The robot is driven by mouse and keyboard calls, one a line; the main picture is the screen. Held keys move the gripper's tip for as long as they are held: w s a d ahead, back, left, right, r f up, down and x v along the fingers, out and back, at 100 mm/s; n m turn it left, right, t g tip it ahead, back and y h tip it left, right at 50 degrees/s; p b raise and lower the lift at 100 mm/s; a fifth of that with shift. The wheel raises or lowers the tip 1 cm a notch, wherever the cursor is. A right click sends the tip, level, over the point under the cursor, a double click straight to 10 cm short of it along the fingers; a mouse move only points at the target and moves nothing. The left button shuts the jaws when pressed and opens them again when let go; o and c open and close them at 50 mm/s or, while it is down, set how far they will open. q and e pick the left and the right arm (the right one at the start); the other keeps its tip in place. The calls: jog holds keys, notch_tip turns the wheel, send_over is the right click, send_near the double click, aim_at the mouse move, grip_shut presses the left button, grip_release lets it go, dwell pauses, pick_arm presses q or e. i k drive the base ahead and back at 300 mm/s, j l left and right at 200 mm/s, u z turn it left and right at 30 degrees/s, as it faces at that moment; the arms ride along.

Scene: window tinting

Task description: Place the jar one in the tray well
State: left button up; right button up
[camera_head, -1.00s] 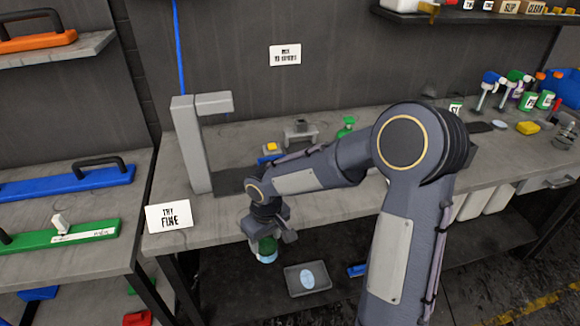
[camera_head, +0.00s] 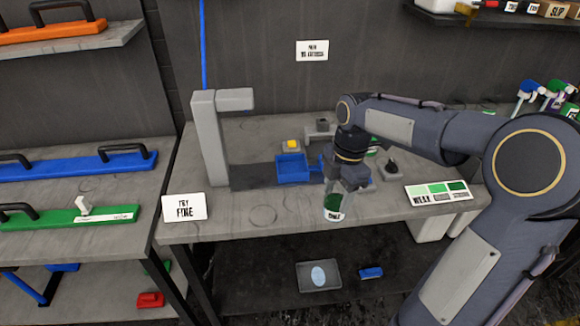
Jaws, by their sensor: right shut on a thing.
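The jar (camera_head: 334,203) is clear with green contents and a pale label too small to read surely. My right gripper (camera_head: 345,180) is shut on its top and holds it nearly upright, over the bench's front part in the picture. Its height above the bench is hard to tell. A blue open tray (camera_head: 293,180) stands on the bench to the left of the jar, apart from it. Part of the blue piece to its right is hidden behind my gripper. A grey tray (camera_head: 334,285) with a pale blue oval lies on the lower shelf. My left gripper is not in view.
A grey post (camera_head: 210,145) with an overhanging arm stands at the bench's left, behind a "TRY FINE" sign (camera_head: 185,207). A yellow block (camera_head: 292,144) sits behind the blue tray. A green shade card (camera_head: 438,193) lies right.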

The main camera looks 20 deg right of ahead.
aim_at(292, 170)
jog(key=i, duration=0.9)
